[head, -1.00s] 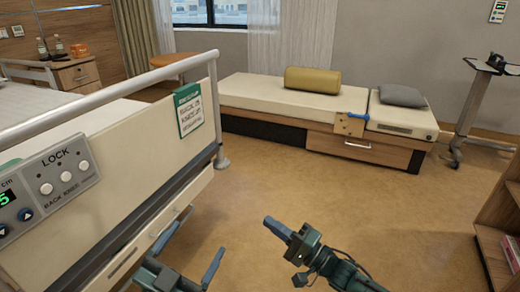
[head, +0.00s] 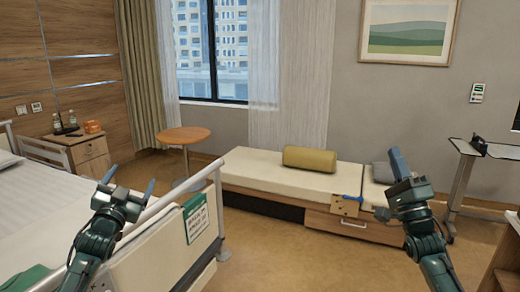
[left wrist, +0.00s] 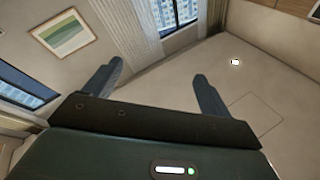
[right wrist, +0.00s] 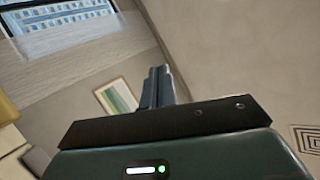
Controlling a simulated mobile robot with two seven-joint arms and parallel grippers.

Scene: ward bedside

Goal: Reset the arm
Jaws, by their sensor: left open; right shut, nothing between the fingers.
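My left gripper (head: 130,184) is raised at the left of the head view, in front of the bed's side rail, with its fingers apart and nothing between them. In the left wrist view its two fingers (left wrist: 155,88) stand apart against the wall and ceiling. My right gripper (head: 396,160) is raised at the right of the head view, in front of the bench's grey pillow, with its fingers together. In the right wrist view its fingers (right wrist: 159,85) are closed against each other, pointing up at the wall and ceiling, and hold nothing.
The bed's footboard (head: 150,268) and side rail (head: 182,187) are close to my left arm. A bench (head: 250,168) with a yellow bolster (head: 310,159) stands ahead. A wheeled table (head: 485,148) is at right. The brown floor (head: 290,262) between the arms is clear.

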